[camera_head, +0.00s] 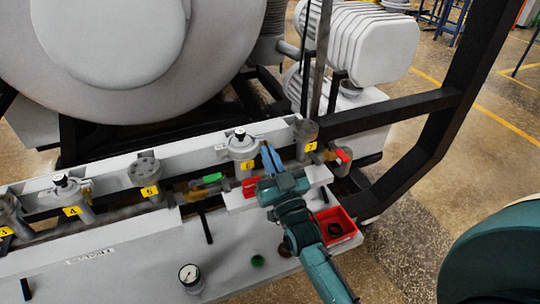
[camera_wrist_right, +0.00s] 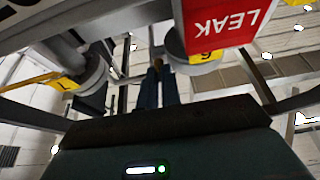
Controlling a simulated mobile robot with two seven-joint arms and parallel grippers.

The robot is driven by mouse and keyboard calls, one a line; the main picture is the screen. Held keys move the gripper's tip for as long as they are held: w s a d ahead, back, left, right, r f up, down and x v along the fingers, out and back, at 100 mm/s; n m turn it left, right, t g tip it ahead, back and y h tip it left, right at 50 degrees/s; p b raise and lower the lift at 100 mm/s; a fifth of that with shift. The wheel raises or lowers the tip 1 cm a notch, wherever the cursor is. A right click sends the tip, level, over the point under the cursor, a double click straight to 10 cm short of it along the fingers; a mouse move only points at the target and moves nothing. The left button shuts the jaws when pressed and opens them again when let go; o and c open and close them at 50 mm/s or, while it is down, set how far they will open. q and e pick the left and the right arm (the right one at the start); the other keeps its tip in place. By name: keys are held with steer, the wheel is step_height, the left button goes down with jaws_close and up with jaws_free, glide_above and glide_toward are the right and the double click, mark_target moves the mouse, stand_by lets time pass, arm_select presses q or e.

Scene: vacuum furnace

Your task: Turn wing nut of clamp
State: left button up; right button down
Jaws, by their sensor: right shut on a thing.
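My right gripper (camera_head: 268,152), teal with blue fingers, reaches up to the pipe row between the ports labelled 6 and 7. In the right wrist view its fingers (camera_wrist_right: 157,88) are close together, shut on a small brownish piece, the wing nut (camera_wrist_right: 157,64), at their tips. In the head view the fingers hide the nut, and the clamp it belongs to cannot be made out clearly. My left gripper is not in view.
A red LEAK sign (camera_wrist_right: 223,22) hangs close to the fingers. Port 6 (camera_head: 242,146) and port 7 (camera_head: 305,132) flank the gripper. A red bin (camera_head: 327,240), a pressure gauge (camera_head: 190,277) and a green cap (camera_head: 257,261) sit on the grey bench (camera_head: 140,272).

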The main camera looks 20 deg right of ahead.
steer(key=shift+r, duration=0.1)
steer(key=c, duration=1.6)
jaws_free()
steer(key=shift+s+a+f, duration=0.1)
steer(key=shift+f, duration=0.1)
